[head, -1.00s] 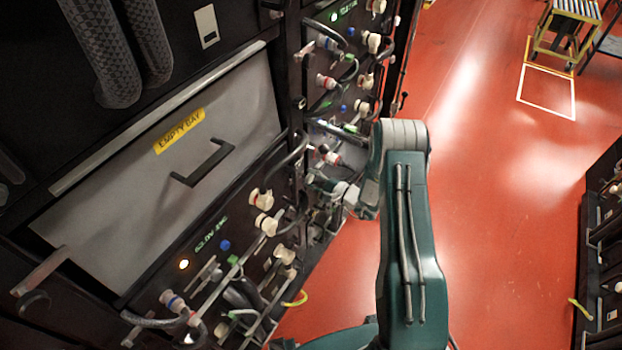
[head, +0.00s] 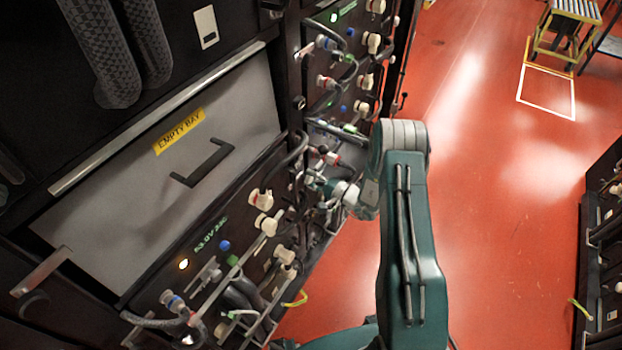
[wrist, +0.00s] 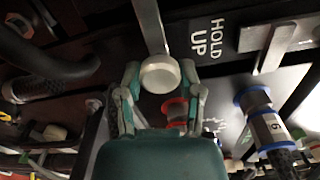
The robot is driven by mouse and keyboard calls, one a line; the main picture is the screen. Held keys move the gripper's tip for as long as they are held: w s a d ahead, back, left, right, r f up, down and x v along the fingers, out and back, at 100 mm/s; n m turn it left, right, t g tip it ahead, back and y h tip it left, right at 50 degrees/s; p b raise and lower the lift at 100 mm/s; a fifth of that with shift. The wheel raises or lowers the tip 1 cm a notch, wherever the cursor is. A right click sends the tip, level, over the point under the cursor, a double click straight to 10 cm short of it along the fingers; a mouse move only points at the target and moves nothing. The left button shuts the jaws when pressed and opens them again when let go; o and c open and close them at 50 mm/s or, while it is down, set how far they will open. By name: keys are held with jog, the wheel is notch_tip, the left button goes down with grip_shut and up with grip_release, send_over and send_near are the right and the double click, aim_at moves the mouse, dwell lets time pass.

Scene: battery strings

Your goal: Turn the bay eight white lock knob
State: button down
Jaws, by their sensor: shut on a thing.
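In the wrist view a round white knob (wrist: 160,74) sits at the end of a flat metal bar. My gripper (wrist: 162,80) has one finger on each side of the knob and is shut on it. I cannot read a bay number beside it. In the head view my gripper (head: 318,184) reaches left into the rack front below the upper bay. The knob cannot be made out there among the cables and fittings.
A "HOLD UP" label (wrist: 211,38), a metal latch (wrist: 273,47) and a blue-ringed cable connector (wrist: 265,118) lie right of the knob. A black cable (wrist: 45,60) curves at left. The empty bay drawer (head: 110,210) is closed. Red floor (head: 480,220) is clear.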

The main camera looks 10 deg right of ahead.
jog(key=shift+s+a+f, duration=0.1)
jog(key=shift+f, duration=0.05)
jog(key=shift+c, duration=1.5)
grip_release()
jog(key=shift+o, duration=0.2)
jog(key=v, duration=1.2)
